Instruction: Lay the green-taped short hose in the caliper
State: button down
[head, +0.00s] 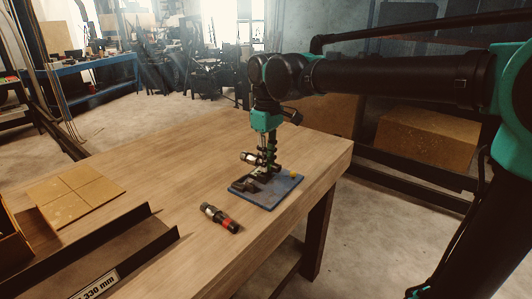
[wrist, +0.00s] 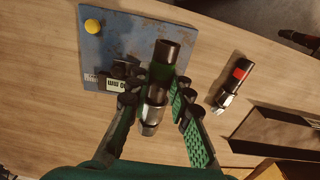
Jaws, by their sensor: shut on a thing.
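My gripper (head: 264,165) is shut on the green-taped short hose (wrist: 160,82), a dark hose with a green band and a metal fitting. In the wrist view the hose lies between the two fingers, dark end toward the top, fitting toward the bottom. The caliper (head: 267,192) is a blue plate with dark jaw blocks; in the wrist view the plate (wrist: 120,30) shows a yellow knob and a partly hidden "mm" label. The hose is over the plate's edge in the wrist view. Fingers and hose hide part of the jaws; I cannot tell whether the hose touches them.
A red-taped short hose (head: 220,218) lies on the table (head: 160,180) near the caliper. A dark angled trough (head: 115,255) labelled "330 mm" is at the lower left. A tan squared mat (head: 75,195) lies behind it. The table's right edge is close to the caliper.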

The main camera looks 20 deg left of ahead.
aim_at(267, 192)
jog(key=shift+f, duration=3.45)
jog(key=shift+f, duration=0.5)
jog(key=c, duration=1.3)
grip_release()
jog(key=shift+r, duration=4)
